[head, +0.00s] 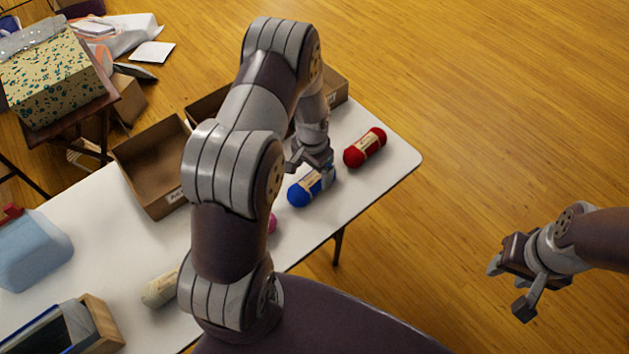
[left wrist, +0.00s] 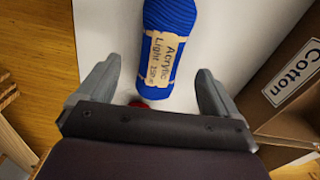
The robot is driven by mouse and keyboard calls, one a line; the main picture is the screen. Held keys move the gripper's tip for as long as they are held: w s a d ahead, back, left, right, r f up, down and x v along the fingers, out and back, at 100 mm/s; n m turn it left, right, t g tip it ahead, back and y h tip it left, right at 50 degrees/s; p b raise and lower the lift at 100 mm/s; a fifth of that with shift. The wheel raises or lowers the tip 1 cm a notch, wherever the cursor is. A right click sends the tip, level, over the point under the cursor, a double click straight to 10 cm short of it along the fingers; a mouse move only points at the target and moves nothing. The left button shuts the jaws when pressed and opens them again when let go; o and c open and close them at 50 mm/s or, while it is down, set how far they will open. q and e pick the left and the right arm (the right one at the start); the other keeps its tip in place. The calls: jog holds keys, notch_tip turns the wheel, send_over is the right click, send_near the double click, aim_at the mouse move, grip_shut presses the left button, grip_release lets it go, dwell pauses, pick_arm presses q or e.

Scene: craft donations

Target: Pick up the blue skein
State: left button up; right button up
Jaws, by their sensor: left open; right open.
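The blue skein (head: 299,194) lies on the white table, with a paper label around its middle. My left gripper (head: 312,160) is open above it, near its label. In the left wrist view the blue skein (left wrist: 170,20) shows between and ahead of the open fingers of my left gripper (left wrist: 158,69); its label reads "Acrylic Light". I cannot tell the exact height of the fingers above it. My right gripper (head: 512,287) is open and empty, away from the table over the wooden floor.
A red skein (head: 365,147) lies just right of the blue one. A pink skein (head: 272,222) and a cream skein (head: 160,288) are partly hidden by my left arm. Cardboard boxes (head: 120,152) line the far edge; one in the wrist view reads "Cotton" (left wrist: 293,82). A blue bin (head: 35,250) stands left.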

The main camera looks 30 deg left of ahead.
aim_at(312, 178)
pick_arm(q)
notch_tip(312, 178, down, 6)
jog(key=shift+s+a+f+p, duration=0.1)
jog(key=shift+s+p, duration=0.05)
jog(key=shift+p, duration=0.4)
jog(key=c, duration=1)
jog(key=shift+c, duration=0.2)
